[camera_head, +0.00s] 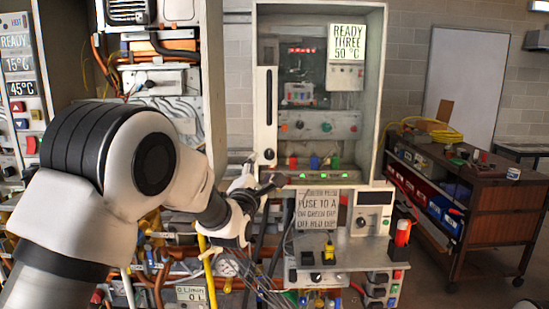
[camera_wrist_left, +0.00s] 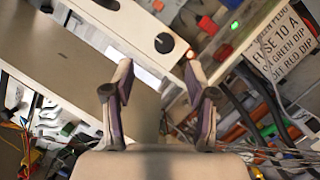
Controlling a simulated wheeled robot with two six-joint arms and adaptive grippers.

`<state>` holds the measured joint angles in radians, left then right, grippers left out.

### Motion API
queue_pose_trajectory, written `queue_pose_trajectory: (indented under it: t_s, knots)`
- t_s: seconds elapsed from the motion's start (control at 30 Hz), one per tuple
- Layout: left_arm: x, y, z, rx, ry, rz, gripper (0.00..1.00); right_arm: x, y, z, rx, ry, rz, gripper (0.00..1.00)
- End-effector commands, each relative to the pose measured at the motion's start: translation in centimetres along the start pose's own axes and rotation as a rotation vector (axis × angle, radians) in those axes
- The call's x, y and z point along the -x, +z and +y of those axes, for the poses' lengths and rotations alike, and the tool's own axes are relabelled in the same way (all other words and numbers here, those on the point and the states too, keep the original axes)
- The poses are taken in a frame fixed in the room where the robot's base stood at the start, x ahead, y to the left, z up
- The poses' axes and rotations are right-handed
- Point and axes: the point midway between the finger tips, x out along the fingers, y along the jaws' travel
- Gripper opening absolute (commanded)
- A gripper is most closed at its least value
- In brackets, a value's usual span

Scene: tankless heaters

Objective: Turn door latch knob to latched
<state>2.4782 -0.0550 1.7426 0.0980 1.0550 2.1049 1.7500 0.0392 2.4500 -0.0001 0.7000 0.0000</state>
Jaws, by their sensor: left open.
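The black round door latch knob (camera_head: 269,154) sits at the lower end of a tall white door edge (camera_head: 264,112) on the open-fronted cabinet. In the left wrist view the knob (camera_wrist_left: 164,43) shows on a white panel, ahead of and roughly between the fingertips. A small white mark shows on its face. My left gripper (camera_head: 266,184) is just below the knob in the head view, partly hidden by its own wrist. In the left wrist view my left gripper (camera_wrist_left: 157,75) is open and empty, with the fingers apart from the knob. My right gripper is not in view.
A sign reading FUSE 10 A (camera_head: 318,208) hangs right of the gripper. Coloured switches and a lit green lamp (camera_wrist_left: 235,25) are close to the knob. Wires and pipes crowd below. A brown cart (camera_head: 505,205) stands at the right, with open floor before it.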

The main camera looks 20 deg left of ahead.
Motion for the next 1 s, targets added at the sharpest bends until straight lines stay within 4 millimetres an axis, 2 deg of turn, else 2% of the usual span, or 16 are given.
queue_pose_trajectory:
  t_s: [0.3,0.43,0.63,0.67,0.8,0.83,1.0]
  knots:
    - [-5.8,0.1,0.1,-0.001,-0.002,0.001,0.57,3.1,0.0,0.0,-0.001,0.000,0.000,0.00]
    - [-6.9,-0.1,-0.1,-0.001,-0.003,0.002,0.57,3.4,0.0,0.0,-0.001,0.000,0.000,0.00]
    - [-6.9,-0.2,-0.3,-0.001,-0.004,0.002,0.57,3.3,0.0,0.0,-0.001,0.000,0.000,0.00]
    - [-6.9,-0.2,-0.3,-0.001,-0.004,0.002,0.53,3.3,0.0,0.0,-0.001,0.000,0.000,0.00]
    - [-6.9,-0.2,-0.3,-0.002,-0.004,0.002,0.04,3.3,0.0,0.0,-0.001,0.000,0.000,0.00]
    - [-6.9,-0.2,-0.3,-0.002,-0.004,0.002,0.00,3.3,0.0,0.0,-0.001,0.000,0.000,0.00]
    - [-6.9,-0.1,-0.3,-0.003,-0.004,0.001,0.00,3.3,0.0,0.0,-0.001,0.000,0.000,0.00]
